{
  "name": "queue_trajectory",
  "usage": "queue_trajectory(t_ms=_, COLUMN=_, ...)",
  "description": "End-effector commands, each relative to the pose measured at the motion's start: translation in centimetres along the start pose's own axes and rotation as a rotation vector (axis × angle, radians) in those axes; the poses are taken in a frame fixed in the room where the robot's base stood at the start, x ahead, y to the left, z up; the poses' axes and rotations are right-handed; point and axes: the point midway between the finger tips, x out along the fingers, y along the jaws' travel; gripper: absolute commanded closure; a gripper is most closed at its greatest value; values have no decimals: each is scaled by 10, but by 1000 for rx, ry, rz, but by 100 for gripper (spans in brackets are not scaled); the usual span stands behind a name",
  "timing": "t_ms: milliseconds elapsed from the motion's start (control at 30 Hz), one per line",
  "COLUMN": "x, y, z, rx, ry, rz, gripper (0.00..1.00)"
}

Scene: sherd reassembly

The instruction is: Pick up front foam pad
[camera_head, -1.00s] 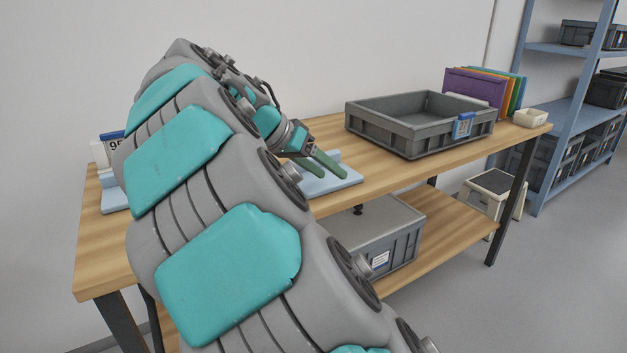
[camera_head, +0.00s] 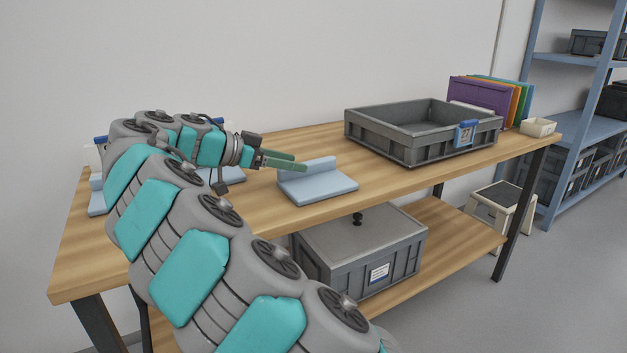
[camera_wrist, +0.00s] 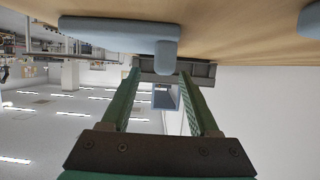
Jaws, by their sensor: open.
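A light blue L-shaped foam pad (camera_head: 318,188) lies on the wooden table, with a flat base and a raised back edge. It also shows in the wrist view (camera_wrist: 115,32), along the top of the picture. More light blue foam shows behind my arm (camera_head: 228,178) and at the table's left end (camera_head: 97,203), partly hidden. I cannot tell which is the front pad. In the wrist view the gripper (camera_wrist: 160,74) points toward the grey bin.
A grey bin (camera_head: 405,150) with a blue-clipped label stands to the right on the table (camera_head: 260,215). Coloured folders (camera_head: 478,103) and a small cream tray (camera_head: 538,127) are beyond it. A lidded grey box (camera_head: 350,270) is on the lower shelf.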

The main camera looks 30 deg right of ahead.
Motion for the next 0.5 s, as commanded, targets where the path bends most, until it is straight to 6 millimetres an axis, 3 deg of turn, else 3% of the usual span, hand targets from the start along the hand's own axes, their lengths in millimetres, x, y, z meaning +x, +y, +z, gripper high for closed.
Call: queue_trajectory(t_ms=500, x=56, y=-2, z=-2, rx=-3, ry=-2, rz=4, gripper=39)
